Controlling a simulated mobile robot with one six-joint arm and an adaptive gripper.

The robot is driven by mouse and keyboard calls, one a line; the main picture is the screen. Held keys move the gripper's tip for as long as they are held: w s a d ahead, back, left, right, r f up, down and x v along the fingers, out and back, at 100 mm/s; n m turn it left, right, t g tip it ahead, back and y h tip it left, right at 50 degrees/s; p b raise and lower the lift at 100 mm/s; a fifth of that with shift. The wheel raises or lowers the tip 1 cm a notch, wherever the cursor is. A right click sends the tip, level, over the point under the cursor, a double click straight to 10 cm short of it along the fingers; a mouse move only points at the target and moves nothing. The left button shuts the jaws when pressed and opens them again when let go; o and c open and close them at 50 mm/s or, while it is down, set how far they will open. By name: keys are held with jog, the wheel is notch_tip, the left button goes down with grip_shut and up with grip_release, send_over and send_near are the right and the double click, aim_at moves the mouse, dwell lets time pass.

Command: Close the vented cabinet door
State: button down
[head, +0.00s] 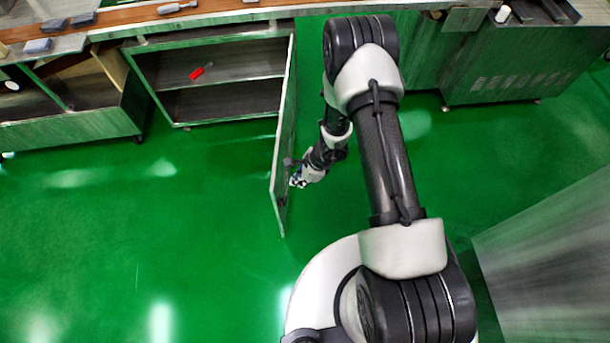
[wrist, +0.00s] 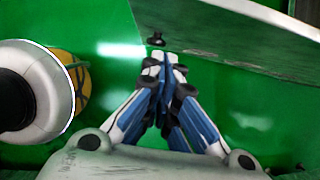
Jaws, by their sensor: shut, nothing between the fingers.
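The cabinet door (head: 284,130) stands wide open in the head view, swung out from the right side of the metal cabinet (head: 180,45), and is seen almost edge-on. My gripper (head: 298,181) is at the right face of the door, near its free end. In the wrist view the door (wrist: 240,40) crosses the upper right, and my gripper (wrist: 164,62) has its fingers together and empty. The fingertips are close to the door's lower edge; I cannot tell whether they touch it. A small dark knob (wrist: 156,40) shows just beyond the fingertips. Vents on the door are not visible from here.
The open cabinet has a shelf with a red object (head: 200,72) on it. Another metal cabinet (head: 75,125) stands at the left, and one (head: 520,70) at the right. The green floor (head: 150,230) left of the door is clear. A grey surface (head: 560,255) is at lower right.

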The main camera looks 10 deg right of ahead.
jog(key=shift+w+a+r, duration=0.1)
jog(key=shift+w+a, duration=0.15)
jog(key=shift+a, duration=0.75)
jog(key=shift+w+a+r, duration=0.1)
jog(key=shift+w+a, duration=0.1)
jog(key=shift+a, duration=0.75)
